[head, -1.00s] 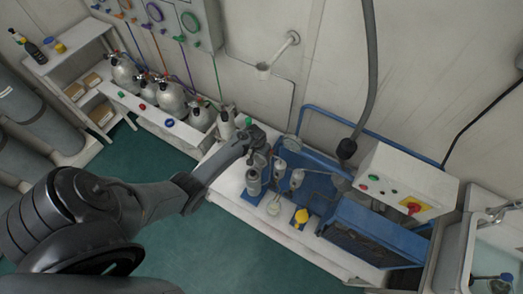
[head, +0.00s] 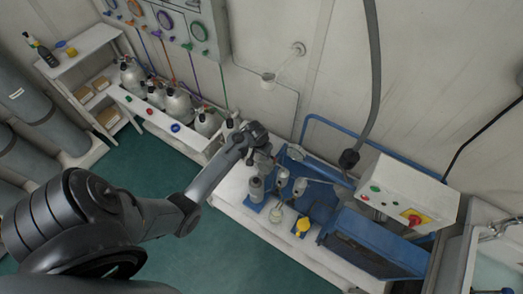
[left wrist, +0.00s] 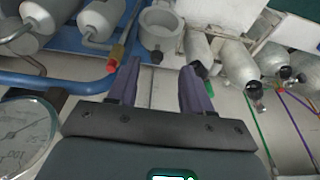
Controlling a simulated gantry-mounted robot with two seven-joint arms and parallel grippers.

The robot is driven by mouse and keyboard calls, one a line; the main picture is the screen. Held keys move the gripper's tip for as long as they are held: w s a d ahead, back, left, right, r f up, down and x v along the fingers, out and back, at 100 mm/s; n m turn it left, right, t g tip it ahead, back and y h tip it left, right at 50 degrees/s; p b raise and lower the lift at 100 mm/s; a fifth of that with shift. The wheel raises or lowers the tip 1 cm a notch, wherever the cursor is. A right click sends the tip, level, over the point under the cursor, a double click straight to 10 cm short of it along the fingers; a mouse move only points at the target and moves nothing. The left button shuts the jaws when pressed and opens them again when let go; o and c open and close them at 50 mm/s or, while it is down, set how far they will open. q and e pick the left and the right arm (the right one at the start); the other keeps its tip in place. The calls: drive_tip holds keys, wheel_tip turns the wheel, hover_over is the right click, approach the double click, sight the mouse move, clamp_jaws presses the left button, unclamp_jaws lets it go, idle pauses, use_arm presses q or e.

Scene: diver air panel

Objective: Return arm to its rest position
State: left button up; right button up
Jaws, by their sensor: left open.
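My left arm (head: 212,180) reaches in from the left over the white bench (head: 232,198). My left gripper is at the arm's far end above the bench, near the grey cylinders and the blue frame; its fingertips are hard to make out in the head view. In the left wrist view, the two purple-grey fingers (left wrist: 160,82) of the gripper are apart with nothing between them. My right gripper is not in view.
A pressure gauge (left wrist: 22,135) and blue pipe (left wrist: 60,84) are close beside the gripper. Several tanks (head: 180,103) stand left of it along the wall. A control box (head: 410,190) with a red switch stands right. Green floor (head: 225,255) is open in front.

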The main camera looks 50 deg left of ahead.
use_arm(q)
drive_tip(key=shift+s+r, duration=0.15)
drive_tip(key=shift+r, duration=0.35)
drive_tip(key=shift+s, duration=0.1)
drive_tip(key=s+d+f+m+g+p, duration=0.1)
drive_tip(key=s+d+p, duration=0.15)
drive_tip(key=s, duration=0.45)
drive_tip(key=s+d+f+m+g+p, duration=0.1)
drive_tip(key=s+d, duration=0.3)
drive_tip(key=s, duration=0.4)
drive_tip(key=s+d+r+m+t, duration=0.1)
drive_tip(key=s+d+r+m, duration=0.1)
drive_tip(key=d+r, duration=0.6)
drive_tip(key=s+d+r+m+t+h+p, duration=0.1)
drive_tip(key=s+d+r+m+t, duration=0.1)
drive_tip(key=d+r, duration=0.6)
wheel_tip(320, 180, up, 7)
drive_tip(key=shift+s+d+f+p, duration=0.1)
drive_tip(key=shift+s+d+p, duration=0.05)
drive_tip(key=shift+d+p, duration=0.2)
